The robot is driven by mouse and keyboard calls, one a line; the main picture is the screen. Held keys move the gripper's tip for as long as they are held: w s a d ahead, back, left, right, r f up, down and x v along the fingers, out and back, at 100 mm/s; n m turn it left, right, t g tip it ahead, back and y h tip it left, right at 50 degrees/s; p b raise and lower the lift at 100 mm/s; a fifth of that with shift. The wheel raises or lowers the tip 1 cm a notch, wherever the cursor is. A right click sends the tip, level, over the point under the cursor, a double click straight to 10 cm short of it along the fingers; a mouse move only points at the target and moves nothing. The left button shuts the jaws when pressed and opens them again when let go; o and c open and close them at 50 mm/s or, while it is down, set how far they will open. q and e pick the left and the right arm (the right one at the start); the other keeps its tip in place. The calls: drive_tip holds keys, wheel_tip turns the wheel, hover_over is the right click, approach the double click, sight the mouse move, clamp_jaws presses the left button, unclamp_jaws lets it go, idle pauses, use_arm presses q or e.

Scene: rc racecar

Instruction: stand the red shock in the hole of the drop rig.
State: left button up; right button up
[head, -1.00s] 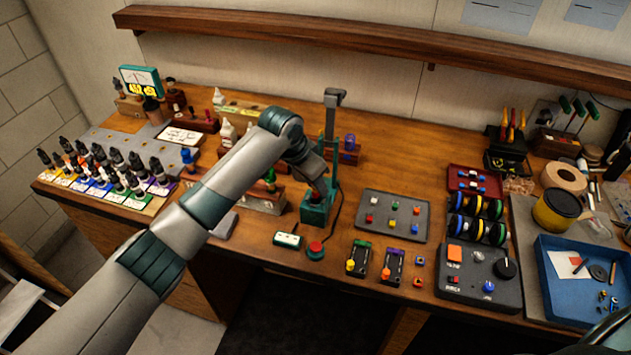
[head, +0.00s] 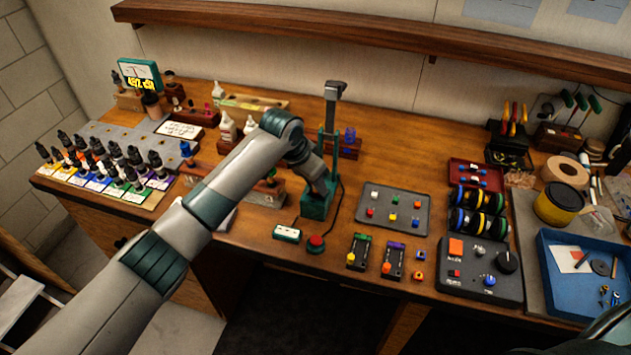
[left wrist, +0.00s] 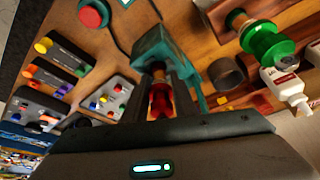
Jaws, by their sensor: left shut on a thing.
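The drop rig (head: 318,207) is a teal stand with a tall post at the middle of the bench. It also shows in the left wrist view (left wrist: 157,45), just beyond my fingers. My left gripper (left wrist: 160,92) is shut on the red shock (left wrist: 160,103), which sits between the two dark fingers with its orange-gold end toward the rig. In the head view my left gripper (head: 325,190) is at the rig's base, and my wrist hides the shock. The hole is hidden, so I cannot tell whether the shock's end is in it.
A red button (head: 316,243) stands in front of the rig, and a grey tray of coloured pieces (head: 393,210) lies to its right. A wooden rack with a green spool (left wrist: 265,40) is beside it. A cable curves by the rig. Bare wood lies behind the tray.

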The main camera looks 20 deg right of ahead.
use_arm(q)
drive_tip(key=shift+f, duration=0.15)
drive_tip(key=o, duration=1.1)
drive_tip(key=shift+f, duration=0.1)
drive_tip(key=shift+o, duration=0.2)
drive_tip(key=b+v, duration=0.5)
drive_tip(key=v, duration=1.2)
drive_tip(key=shift+r, duration=0.25)
drive_tip(key=shift+f, duration=0.15)
